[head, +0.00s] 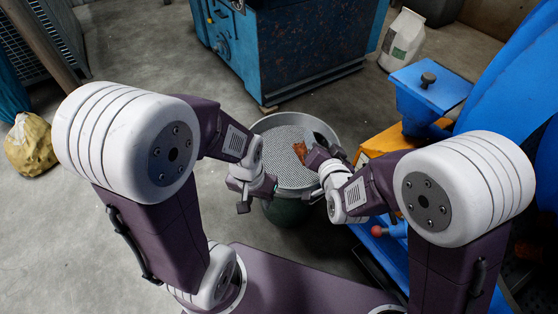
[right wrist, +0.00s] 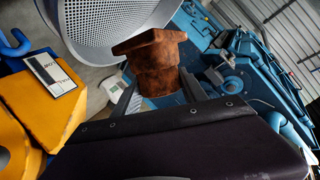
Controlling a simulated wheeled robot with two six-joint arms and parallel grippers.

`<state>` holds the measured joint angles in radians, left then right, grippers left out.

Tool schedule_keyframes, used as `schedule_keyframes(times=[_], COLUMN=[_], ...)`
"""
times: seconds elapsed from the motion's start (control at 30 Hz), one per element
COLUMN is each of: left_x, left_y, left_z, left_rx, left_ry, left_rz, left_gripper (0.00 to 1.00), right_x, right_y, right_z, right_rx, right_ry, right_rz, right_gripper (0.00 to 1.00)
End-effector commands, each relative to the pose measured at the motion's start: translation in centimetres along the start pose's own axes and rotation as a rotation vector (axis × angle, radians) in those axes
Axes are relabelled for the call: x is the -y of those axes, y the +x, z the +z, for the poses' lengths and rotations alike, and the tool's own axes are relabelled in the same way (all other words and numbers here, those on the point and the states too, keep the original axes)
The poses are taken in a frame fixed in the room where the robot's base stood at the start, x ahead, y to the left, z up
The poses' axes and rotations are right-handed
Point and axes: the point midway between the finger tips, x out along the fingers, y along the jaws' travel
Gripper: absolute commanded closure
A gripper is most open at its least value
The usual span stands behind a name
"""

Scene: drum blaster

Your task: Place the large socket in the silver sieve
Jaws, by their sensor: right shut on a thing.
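The large socket (head: 299,150) is rusty brown; it also shows in the right wrist view (right wrist: 152,58), between the two fingers. My right gripper (head: 309,150) is shut on it and holds it over the right part of the silver sieve in the head view. The silver sieve (head: 268,123) is a round grey pan with a perforated bottom, and its mesh also shows in the right wrist view (right wrist: 95,18). The height of the socket above the mesh is hard to tell. My left gripper (head: 257,199) is at the sieve's near left rim, with no object visible in it; its finger gap is unclear.
The sieve rests on a dark green drum (head: 287,211). A blue machine (head: 300,50) stands behind it. A yellow and blue machine with a blue hopper (head: 428,90) is at the right. The concrete floor at the left is mostly clear, apart from a yellowish sack (head: 30,146).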

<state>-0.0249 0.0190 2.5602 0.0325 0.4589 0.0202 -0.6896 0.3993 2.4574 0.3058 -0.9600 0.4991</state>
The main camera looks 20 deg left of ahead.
Motion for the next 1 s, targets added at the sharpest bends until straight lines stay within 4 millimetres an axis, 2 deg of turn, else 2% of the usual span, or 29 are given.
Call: schedule_keyframes(times=[0.07, 0.3, 0.37, 0.53, 0.73, 0.83, 1.0], left_x=[0.0, 0.0, 0.0, 0.0, 0.1, 0.1, 0.1], left_y=[0.5, 0.5, 0.4, -0.2, 2.4, 3.0, 3.1], left_z=[0.0, 0.0, 0.0, 0.0, 0.2, 0.3, 0.3], left_rx=[0.000, 0.000, 0.000, 0.000, 0.000, 0.000, 0.000], left_ry=[0.000, 0.000, 0.000, 0.000, 0.000, 0.000, 0.000], left_rz=[0.000, 0.000, 0.000, 0.000, 0.000, 0.000, 0.000], left_gripper=[0.64, 0.64, 0.64, 0.64, 0.64, 0.64, 0.64], right_x=[0.2, 0.3, 0.5, 1.0, 1.3, 1.6, 1.9], right_y=[0.1, 0.8, 1.7, 5.6, 10.7, 12.1, 12.9], right_z=[0.2, 0.5, 0.9, 2.3, 4.5, 4.8, 4.9], right_rx=[-0.007, -0.004, -0.003, -0.002, -0.007, -0.007, -0.005], right_ry=[0.000, -0.001, -0.002, -0.002, 0.000, 0.000, 0.000], right_rz=[-0.011, -0.012, -0.012, -0.011, -0.015, -0.013, -0.013], right_gripper=[1.00, 1.00, 1.00, 1.00, 1.00, 1.00, 1.00])
